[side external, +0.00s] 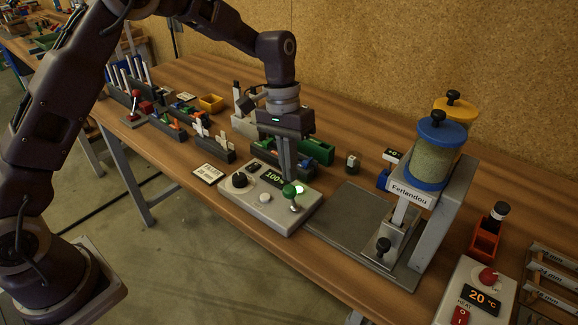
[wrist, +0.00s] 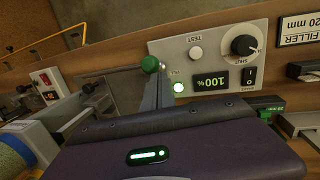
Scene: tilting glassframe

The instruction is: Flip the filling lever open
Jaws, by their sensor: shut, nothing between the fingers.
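The grey control box (side external: 265,207) stands at the table's front edge, with a display reading 100%. A lever with a green ball knob (side external: 290,190) rises from its right end, on a metal stalk. In the wrist view the green knob (wrist: 150,64) shows right at the fingertips, with a lit green lamp beside it. My gripper (side external: 287,179) points down, shut and empty, with its fingertips close by the knob. Whether they touch it I cannot tell. In the wrist view my gripper (wrist: 154,80) partly covers the box's edge.
The Ferlandou filler (side external: 410,195), with blue and yellow lidded jars, stands to the right on a grey plate (side external: 345,232). Green bins (side external: 318,151) stand close behind my gripper. A 20 °C heater box (side external: 474,295) is at the front right.

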